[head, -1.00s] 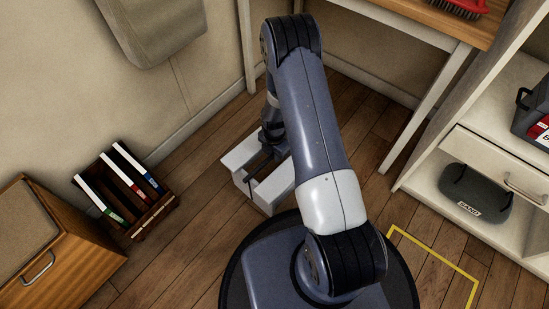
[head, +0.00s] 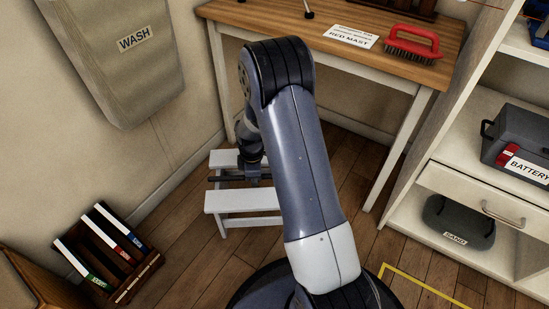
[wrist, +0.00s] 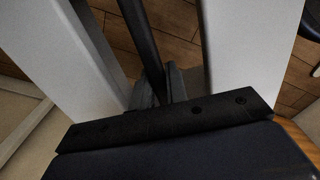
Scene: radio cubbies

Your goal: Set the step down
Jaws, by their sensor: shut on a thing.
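The step (head: 240,201) is a white stool with two pale treads and a dark bar between them, on the left of my arm in the head view. My gripper (head: 252,180) points down between the treads and is shut on the dark bar. In the wrist view the bar runs up the middle from the jaws (wrist: 167,88), with white treads (wrist: 248,50) on both sides and wood floor between. The step looks upright. I cannot tell whether its feet touch the floor. My arm hides its right end.
A yellow outline (head: 432,288) marks the floor at lower right, partly cut off. A wooden table (head: 290,32) stands behind, white shelving (head: 450,225) at right. A rack of binders (head: 103,255) stands at lower left. A WASH bag (head: 120,55) hangs on the wall.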

